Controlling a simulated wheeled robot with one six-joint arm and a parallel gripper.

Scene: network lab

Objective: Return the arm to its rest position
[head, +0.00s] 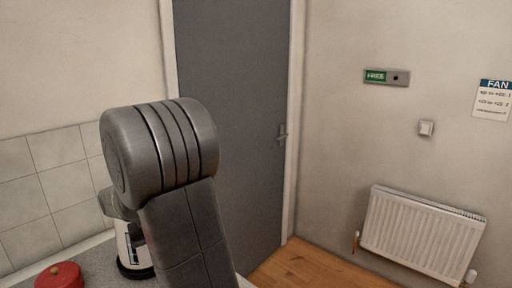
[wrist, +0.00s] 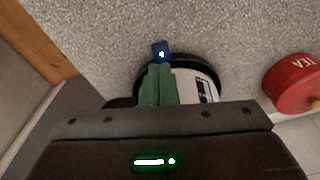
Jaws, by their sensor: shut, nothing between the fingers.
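My arm (head: 190,215) rises in the middle of the head view, bent at a thick grey joint. My gripper itself cannot be made out there. In the wrist view my gripper (wrist: 158,68) shows as two green fingers pressed together, with nothing between them. They point over the speckled grey counter (wrist: 215,25). A small blue piece (wrist: 161,51) with a pale dot shows right at the fingertips; I cannot tell whether it is touching them.
A white appliance with a black base (head: 131,252) stands behind my arm; it also shows below the fingers in the wrist view (wrist: 195,85). A red TEA tin (head: 60,277) stands left of it. A grey door (head: 245,130) and radiator (head: 420,235) are beyond.

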